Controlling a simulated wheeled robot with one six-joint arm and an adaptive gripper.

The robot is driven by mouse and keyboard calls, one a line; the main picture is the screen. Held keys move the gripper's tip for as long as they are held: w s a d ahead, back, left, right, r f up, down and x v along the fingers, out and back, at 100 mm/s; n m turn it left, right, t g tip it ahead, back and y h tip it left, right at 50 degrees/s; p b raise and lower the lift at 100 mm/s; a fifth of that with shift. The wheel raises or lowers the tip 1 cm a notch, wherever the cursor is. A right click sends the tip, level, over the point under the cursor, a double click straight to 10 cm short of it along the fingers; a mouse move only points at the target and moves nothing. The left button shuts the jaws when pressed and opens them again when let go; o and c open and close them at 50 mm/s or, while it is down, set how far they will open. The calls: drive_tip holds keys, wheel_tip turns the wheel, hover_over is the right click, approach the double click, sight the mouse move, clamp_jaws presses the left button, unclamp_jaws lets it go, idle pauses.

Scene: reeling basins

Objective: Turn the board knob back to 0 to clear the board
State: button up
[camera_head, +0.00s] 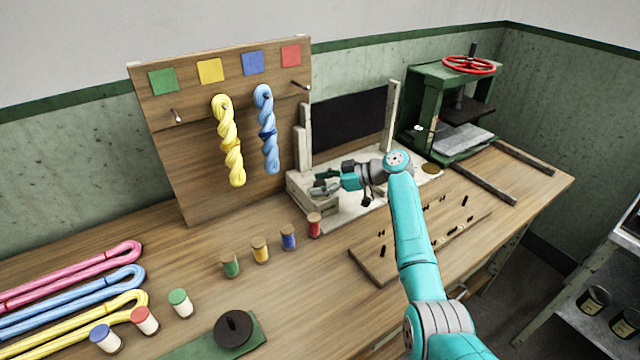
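A dark board (347,122) stands upright between pale posts on a whitish base. A black round knob (233,328) sits on a green plate (258,340) at the front of the bench; no number or mark on it is readable. A small brass-coloured disc (430,168) lies at the right end of the pale base, and I cannot tell whether it turns. My gripper (321,183) is over the left part of the base, in front of the board. Its fingers look apart, with nothing seen between them. It is well away from the black knob.
A wooden panel (185,165) holds a yellow skein (228,140) and a blue skein (266,128). Several spools (260,250) stand in front of it. A green press (450,110) is at the back right. A low pegged board (375,262) lies beneath my arm.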

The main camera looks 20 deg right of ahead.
drive_tip(key=v, duration=1.2)
drive_tip(key=shift+f, duration=0.1)
drive_tip(key=shift+s, duration=0.1)
